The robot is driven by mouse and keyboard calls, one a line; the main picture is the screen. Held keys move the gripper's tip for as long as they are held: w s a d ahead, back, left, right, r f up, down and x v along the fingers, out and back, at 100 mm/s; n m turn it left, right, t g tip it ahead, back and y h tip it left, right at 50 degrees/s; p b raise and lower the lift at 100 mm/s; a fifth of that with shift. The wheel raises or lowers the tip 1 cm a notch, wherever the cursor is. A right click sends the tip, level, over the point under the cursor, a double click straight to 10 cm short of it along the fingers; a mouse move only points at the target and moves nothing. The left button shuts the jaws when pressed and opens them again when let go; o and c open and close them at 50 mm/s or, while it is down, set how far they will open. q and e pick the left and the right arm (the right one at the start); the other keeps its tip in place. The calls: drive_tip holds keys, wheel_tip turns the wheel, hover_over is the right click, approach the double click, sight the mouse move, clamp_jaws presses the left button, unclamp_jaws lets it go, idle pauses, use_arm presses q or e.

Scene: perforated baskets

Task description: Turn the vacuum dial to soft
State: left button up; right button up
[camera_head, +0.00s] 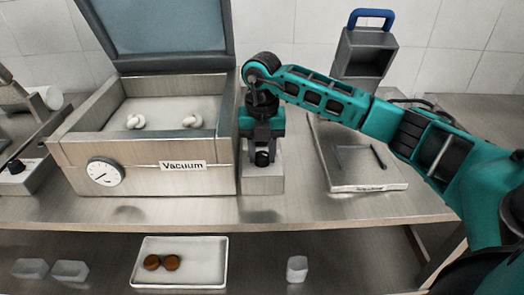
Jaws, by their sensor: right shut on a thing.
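The vacuum machine is a steel box (160,180) with a "Vacuum" label (183,165) and a raised grey lid. A round white-faced gauge (105,172) with a dark pointer sits on its front; its markings are too small to read. A small steel block (262,185) stands against the machine's right side and has a black knob (262,159) on its front. My right gripper (262,152) points down at the block and is shut on the black knob, which its fingers partly hide. My left gripper is not in view.
Two pale pieces (135,122) lie in the open chamber. Right of my gripper are a flat grey board (340,178) and a grey box with a blue handle (365,50). Below, the shelf holds a white tray (190,283) with two brown rounds and several small cups (297,268).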

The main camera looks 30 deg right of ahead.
drive_tip(key=n, duration=0.4)
drive_tip(key=shift+n, duration=0.3)
drive_tip(key=n+b, duration=0.1)
drive_tip(key=n, duration=0.2)
drive_tip(key=shift+n, duration=0.3)
drive_tip(key=n, duration=0.3)
drive_tip(key=shift+n+b, duration=0.3)
drive_tip(key=shift+b, duration=0.05)
drive_tip(key=shift+n+b, duration=0.3)
drive_tip(key=shift+n, duration=1.7)
drive_tip(key=o, duration=1)
drive_tip(key=shift+o, duration=0.2)
drive_tip(key=shift+r, duration=0.15)
